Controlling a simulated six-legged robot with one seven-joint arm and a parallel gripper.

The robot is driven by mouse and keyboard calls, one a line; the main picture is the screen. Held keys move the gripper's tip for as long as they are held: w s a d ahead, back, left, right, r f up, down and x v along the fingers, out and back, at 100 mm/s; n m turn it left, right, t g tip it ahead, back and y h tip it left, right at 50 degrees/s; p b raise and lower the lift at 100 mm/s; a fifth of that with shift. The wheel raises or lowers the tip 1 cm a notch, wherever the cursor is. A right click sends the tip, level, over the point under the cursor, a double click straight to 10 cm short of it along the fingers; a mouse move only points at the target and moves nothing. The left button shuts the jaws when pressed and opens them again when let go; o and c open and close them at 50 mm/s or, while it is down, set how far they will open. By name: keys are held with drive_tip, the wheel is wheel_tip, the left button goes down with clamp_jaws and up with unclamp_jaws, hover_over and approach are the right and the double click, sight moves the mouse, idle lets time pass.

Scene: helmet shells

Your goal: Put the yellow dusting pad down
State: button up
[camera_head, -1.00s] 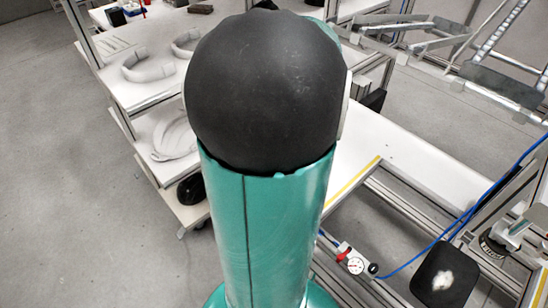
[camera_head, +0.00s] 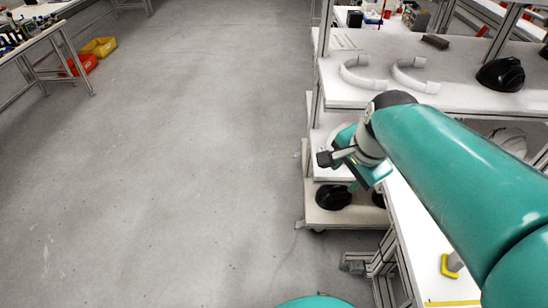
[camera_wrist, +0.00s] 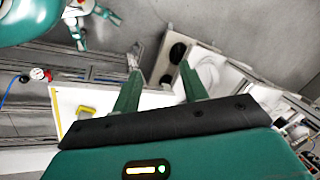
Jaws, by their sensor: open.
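The yellow dusting pad (camera_head: 449,267) rests on the white bench top (camera_head: 416,232) at the lower right of the head view, with a pale handle standing up from it. My arm partly covers the bench near it. The pad also shows in the wrist view (camera_wrist: 87,112), left of my fingers on the white surface. My gripper (camera_wrist: 160,72) is open, with nothing between its two green fingers. In the head view my gripper (camera_head: 347,168) hangs past the bench's far end, in front of the shelf cart and apart from the pad.
A shelf cart (camera_head: 330,212) holds black helmet shells, one (camera_head: 333,196) on its low shelf. White curved parts (camera_head: 362,74) and another black shell (camera_head: 500,74) lie on the upper shelf. Open floor (camera_head: 180,170) fills the left. Red and yellow bins (camera_head: 98,47) stand far left.

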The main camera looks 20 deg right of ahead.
drive_tip(key=s+a+r+n+t, duration=0.1)
drive_tip(key=a+r+n, duration=0.1)
drive_tip(key=a+n, duration=1.3)
drive_tip(key=shift+r+n+t, duration=0.35)
drive_tip(key=shift+n+t, duration=0.05)
drive_tip(key=shift+o, duration=0.5)
drive_tip(key=shift+s+d, duration=0.1)
drive_tip(key=shift+s, duration=0.05)
drive_tip(key=shift+c, duration=1.2)
